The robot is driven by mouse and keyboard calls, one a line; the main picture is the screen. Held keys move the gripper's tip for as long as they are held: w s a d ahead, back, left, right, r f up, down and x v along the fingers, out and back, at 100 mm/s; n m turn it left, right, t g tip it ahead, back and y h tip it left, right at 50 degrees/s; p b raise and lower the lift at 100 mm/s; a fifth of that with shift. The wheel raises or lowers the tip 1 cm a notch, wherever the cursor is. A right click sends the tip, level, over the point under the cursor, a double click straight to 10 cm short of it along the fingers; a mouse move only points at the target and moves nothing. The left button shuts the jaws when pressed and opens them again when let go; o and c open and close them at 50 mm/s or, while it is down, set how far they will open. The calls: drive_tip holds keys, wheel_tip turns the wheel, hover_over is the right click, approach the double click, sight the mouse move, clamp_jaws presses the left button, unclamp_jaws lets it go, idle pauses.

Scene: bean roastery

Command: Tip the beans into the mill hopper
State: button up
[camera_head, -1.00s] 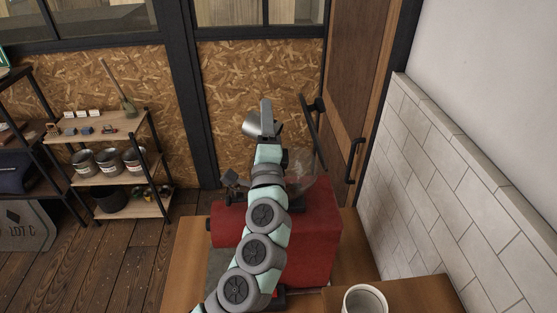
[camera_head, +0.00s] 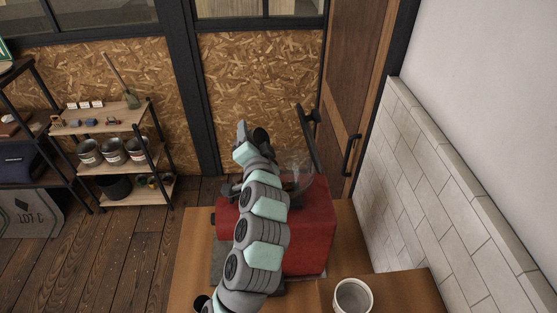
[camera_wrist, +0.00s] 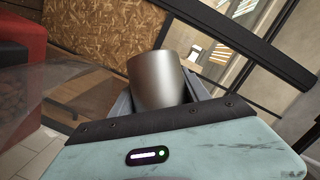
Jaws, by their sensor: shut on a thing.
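A metal cup (camera_wrist: 157,80) is between the fingers of my gripper (camera_wrist: 160,92), which is shut on it. In the head view my gripper (camera_head: 241,132) is above and slightly left of the red mill (camera_head: 309,225), with the cup's dark end (camera_head: 261,137) partly showing. I cannot see into the cup. The clear hopper (camera_head: 300,176) sits on top of the mill, right of my gripper and partly behind my arm.
An open pale canister (camera_head: 353,296) stands on the wooden counter (camera_head: 405,292) at the front right. A dark lever or handle (camera_head: 308,135) rises behind the hopper. A shelf (camera_head: 110,122) with several tins is at the left. A tiled wall bounds the right.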

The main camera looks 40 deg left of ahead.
sight(236, 142)
drive_tip(key=shift+s+r+n+h+p, duration=0.1)
drive_tip(key=shift+r+n+h+p, duration=0.3)
drive_tip(key=shift+r+n+p, duration=0.35)
drive_tip(key=shift+a+f+n+g+h, duration=0.15)
drive_tip(key=shift+f+n+g+h, duration=0.1)
drive_tip(key=shift+f+g+h, duration=0.1)
drive_tip(key=shift+s+a+f+n+h+p, duration=0.1)
drive_tip(key=shift+a+f+n+h+p, duration=0.05)
drive_tip(key=shift+a+n+h+p, duration=0.2)
drive_tip(key=shift+s+a+r+n, duration=0.15)
drive_tip(key=shift+a+r+n, duration=0.1)
drive_tip(key=shift+n, duration=0.1)
drive_tip(key=shift+a+f+n+h, duration=0.2)
drive_tip(key=shift+a+n+h, duration=0.1)
drive_tip(key=shift+h, duration=0.2)
drive_tip(key=shift+s+a+f+n+h, duration=0.15)
drive_tip(key=shift+a+f+n+h, duration=0.3)
drive_tip(key=shift+f+h, duration=0.15)
drive_tip(key=shift+s+a+f+n+h, duration=0.2)
drive_tip(key=shift+a+f+n+h, duration=0.25)
drive_tip(key=shift+f, duration=0.3)
drive_tip(key=shift+s+a+f+n+h, duration=0.15)
drive_tip(key=shift+a+f+n+h, duration=0.15)
drive_tip(key=shift+f+n+h, duration=0.3)
